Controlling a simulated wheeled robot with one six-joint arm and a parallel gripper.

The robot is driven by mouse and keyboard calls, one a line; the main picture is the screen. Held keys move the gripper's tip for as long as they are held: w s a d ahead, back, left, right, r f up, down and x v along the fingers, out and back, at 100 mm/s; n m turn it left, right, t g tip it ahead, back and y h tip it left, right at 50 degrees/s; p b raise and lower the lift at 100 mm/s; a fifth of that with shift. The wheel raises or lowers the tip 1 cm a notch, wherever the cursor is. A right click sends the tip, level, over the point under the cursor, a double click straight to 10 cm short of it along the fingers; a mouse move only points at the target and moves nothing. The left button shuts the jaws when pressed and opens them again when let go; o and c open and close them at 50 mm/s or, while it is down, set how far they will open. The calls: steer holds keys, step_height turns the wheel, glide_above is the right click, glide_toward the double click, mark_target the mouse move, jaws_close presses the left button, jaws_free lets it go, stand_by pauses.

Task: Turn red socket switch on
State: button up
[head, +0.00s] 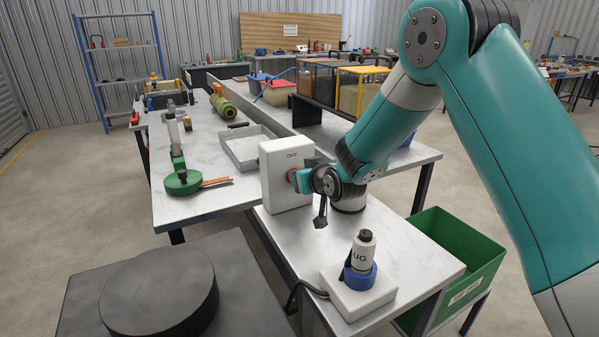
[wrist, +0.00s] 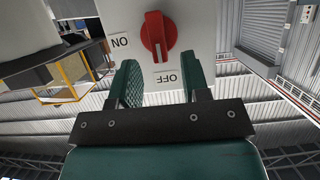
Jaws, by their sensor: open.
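A white switch box (head: 278,188) stands upright on the near white table in the head view, with "OFF" on its upper face. Its red knob (wrist: 158,36) shows at the top of the wrist view, beyond the fingertips. "OFF" and "ON" appear upside down there, and the knob's ridge lines up toward "OFF". My gripper (wrist: 160,72) is open and empty, one green finger on each side of the "OFF" label. In the head view my gripper (head: 302,181) is close in front of the box and partly hides the knob (head: 292,177). I cannot tell whether it touches.
A white plug base with a blue ring (head: 361,278) and its cable sit on the near table (head: 400,240). A green bin (head: 455,255) stands to the right. A dark round slab (head: 160,292) lies at the front left. A metal tray (head: 250,148) is behind the box.

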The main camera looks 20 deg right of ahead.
steer(key=shift+x, duration=1.4)
jaws_close()
steer(key=shift+d+f+b, duration=0.1)
steer(key=shift+d+b, duration=0.05)
steer(key=shift+b, duration=0.15)
steer(key=m+y+b, duration=0.2)
steer(key=m+b, duration=0.2)
steer(key=d+f+m+t+y+b, duration=0.1)
steer(key=m+y+b, duration=0.2)
steer(key=m+b, duration=0.1)
steer(key=m+y+b, duration=0.2)
steer(key=m+b, duration=0.2)
steer(key=m, duration=0.1)
steer(key=shift+w+d+f, duration=0.2)
steer(key=shift+d+f, duration=0.2)
steer(key=shift+m+t, duration=0.3)
